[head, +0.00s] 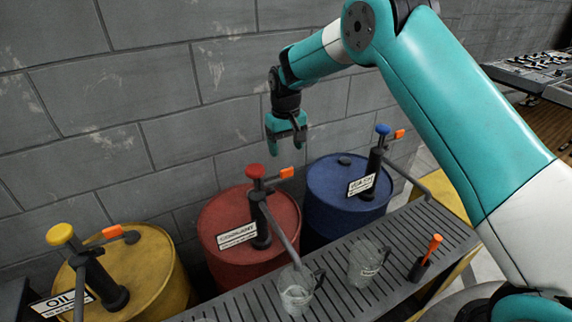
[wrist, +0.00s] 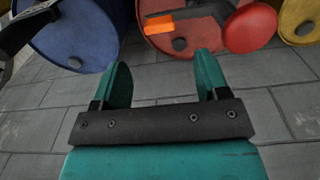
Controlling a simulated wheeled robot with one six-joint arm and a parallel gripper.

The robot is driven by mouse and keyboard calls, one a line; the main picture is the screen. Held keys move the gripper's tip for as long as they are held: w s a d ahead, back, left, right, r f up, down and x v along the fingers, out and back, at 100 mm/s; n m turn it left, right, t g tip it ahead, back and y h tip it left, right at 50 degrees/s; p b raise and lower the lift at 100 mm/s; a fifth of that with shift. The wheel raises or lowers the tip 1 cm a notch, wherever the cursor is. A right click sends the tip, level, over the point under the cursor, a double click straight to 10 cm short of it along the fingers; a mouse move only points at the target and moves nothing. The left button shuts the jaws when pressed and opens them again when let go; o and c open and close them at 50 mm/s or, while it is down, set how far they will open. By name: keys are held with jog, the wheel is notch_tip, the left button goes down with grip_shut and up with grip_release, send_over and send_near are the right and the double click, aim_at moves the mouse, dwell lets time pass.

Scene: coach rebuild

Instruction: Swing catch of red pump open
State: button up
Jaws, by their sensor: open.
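The red pump (head: 261,215) stands on the red drum (head: 222,225) marked coolant, its round red knob (head: 255,171) on top. Its catch (head: 287,173) has an orange tip and sticks out to the right below the knob. In the wrist view the orange catch tip (wrist: 159,25) and the red knob (wrist: 250,28) show at the top. My gripper (head: 287,137) is above and slightly right of the red pump, apart from it. Its two teal fingers (wrist: 164,78) are open with nothing between them.
A yellow drum (head: 150,275) with a yellow-knobbed pump stands left, a blue drum (head: 335,205) with a blue-knobbed pump right. In front, a slatted grey bench (head: 345,300) holds clear jugs (head: 296,290) and an orange-handled tool (head: 427,255). A block wall (head: 170,110) is behind.

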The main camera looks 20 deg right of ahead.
aim_at(286, 169)
notch_tip(286, 169, down, 8)
jog(key=shift+f+p, duration=0.15)
jog(key=shift+p, duration=0.9)
jog(key=shift+c, duration=0.2)
grip_shut()
